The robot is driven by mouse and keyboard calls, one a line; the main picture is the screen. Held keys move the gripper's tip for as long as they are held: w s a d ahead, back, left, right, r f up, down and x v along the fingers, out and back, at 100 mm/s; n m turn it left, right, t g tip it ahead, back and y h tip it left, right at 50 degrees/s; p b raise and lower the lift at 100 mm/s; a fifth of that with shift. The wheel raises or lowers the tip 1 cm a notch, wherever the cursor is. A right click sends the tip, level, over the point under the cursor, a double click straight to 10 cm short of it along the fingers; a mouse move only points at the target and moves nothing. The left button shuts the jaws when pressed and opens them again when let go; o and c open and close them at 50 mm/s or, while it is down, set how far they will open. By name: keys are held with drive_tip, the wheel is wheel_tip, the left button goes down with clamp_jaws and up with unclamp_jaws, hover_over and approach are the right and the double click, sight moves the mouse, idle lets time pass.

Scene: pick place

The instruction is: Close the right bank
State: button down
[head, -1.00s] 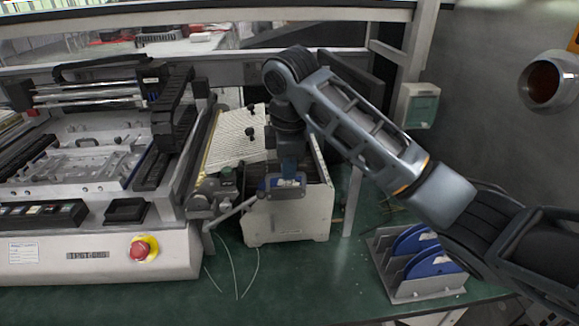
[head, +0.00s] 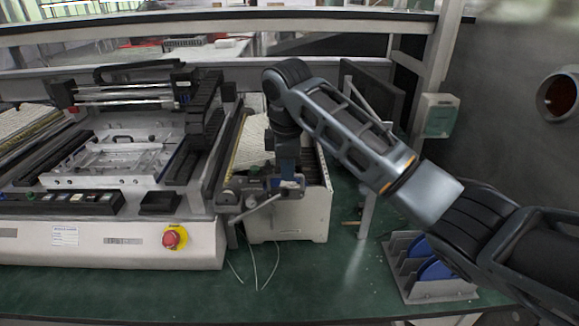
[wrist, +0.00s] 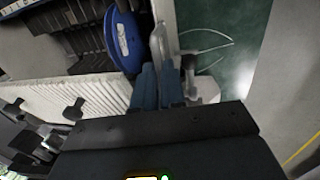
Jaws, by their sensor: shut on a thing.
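The right bank (head: 300,218) is a pale box-shaped unit with a white ribbed top, at the right end of the printing machine. A grey lever (head: 255,210) slants up from its left front corner toward my gripper (head: 287,187). In the wrist view my gripper's blue fingers (wrist: 157,86) are close together, with grey metal (wrist: 160,45) just beyond their tips. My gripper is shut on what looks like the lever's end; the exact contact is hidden. The ribbed top (wrist: 80,98) lies left of the fingers in the wrist view.
The machine (head: 110,245) with a red emergency button (head: 174,238) fills the left. A rack with blue discs (head: 432,270) stands at the right. Thin wires (head: 257,265) lie on the green table (head: 320,285), whose front middle is clear.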

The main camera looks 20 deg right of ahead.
drive_tip(key=c, duration=1.4)
unclamp_jaws()
drive_tip(key=shift+a, duration=0.4)
drive_tip(key=shift+o, duration=1)
drive_tip(key=shift+d, duration=0.15)
wheel_tip(320, 180, up, 8)
drive_tip(key=s, duration=0.1)
drive_tip(key=shift+s+a+f, duration=0.2)
drive_tip(key=shift+a, duration=0.05)
